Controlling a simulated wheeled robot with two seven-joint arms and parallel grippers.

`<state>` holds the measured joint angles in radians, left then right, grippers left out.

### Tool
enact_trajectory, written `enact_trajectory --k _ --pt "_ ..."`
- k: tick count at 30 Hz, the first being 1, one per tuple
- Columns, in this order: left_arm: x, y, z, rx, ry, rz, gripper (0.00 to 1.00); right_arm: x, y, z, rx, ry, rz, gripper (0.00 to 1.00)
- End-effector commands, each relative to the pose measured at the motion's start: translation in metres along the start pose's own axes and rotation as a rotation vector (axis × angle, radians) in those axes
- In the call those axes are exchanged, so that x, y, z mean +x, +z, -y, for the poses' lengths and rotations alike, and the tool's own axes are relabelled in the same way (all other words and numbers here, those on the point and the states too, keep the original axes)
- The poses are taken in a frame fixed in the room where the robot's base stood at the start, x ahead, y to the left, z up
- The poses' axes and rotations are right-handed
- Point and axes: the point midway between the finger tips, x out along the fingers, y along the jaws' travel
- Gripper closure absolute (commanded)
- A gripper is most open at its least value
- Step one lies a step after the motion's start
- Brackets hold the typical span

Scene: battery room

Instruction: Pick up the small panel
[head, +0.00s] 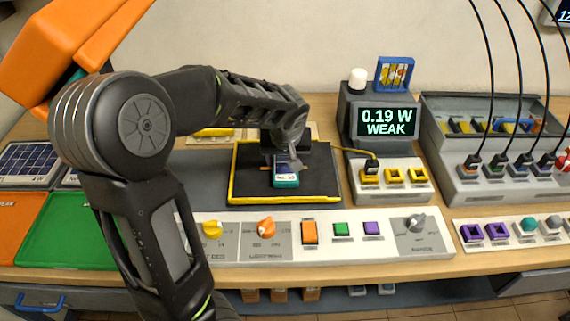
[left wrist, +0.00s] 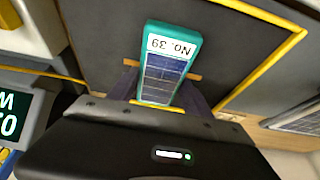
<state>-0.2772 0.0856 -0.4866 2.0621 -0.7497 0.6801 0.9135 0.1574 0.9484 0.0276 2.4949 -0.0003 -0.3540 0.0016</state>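The small panel (head: 286,181) is a teal-framed piece with blue solar cells and a white label. It is at the black, yellow-edged mat (head: 240,192) in the middle of the bench. In the left wrist view the panel (left wrist: 167,72) shows its label "No. 39" upside down. My left gripper (head: 284,160) is at the panel's far part, pointing down and hiding that end. Its dark fingers (left wrist: 163,92) show on both sides of the panel, very close to it. Whether they press on it is unclear. My right gripper is not in view.
A meter (head: 388,122) behind and right of the mat reads "0.19 W WEAK". A yellow cable runs from the mat to a socket block (head: 393,192). A control strip (head: 340,248) with knobs and buttons lies in front. Green (head: 72,232) and orange trays stand at the left.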

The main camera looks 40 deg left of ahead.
Motion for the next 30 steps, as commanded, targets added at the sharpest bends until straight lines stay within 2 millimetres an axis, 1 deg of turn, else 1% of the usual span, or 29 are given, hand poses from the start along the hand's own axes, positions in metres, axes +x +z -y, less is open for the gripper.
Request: enact_trajectory --k 1,2,15,17,19,26,30 --pt "0.000 0.000 0.000 0.000 0.000 0.000 0.47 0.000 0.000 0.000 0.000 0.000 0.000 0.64" --pt "0.000 0.000 0.000 0.000 0.000 0.000 0.50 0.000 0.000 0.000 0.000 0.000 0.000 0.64" --pt "0.000 0.000 0.000 0.000 0.000 0.000 0.86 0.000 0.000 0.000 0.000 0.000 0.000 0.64" --pt "0.000 0.000 0.000 0.000 0.000 -0.001 0.90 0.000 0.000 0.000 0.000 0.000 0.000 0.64" --pt "0.000 0.000 0.000 0.000 0.000 -0.001 0.97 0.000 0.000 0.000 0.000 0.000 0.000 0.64" --pt "-0.004 -0.002 0.000 0.000 0.002 -0.002 0.97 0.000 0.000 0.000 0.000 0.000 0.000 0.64" --pt "-0.018 -0.008 -0.001 -0.002 0.003 -0.003 0.97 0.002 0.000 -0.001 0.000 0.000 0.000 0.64"
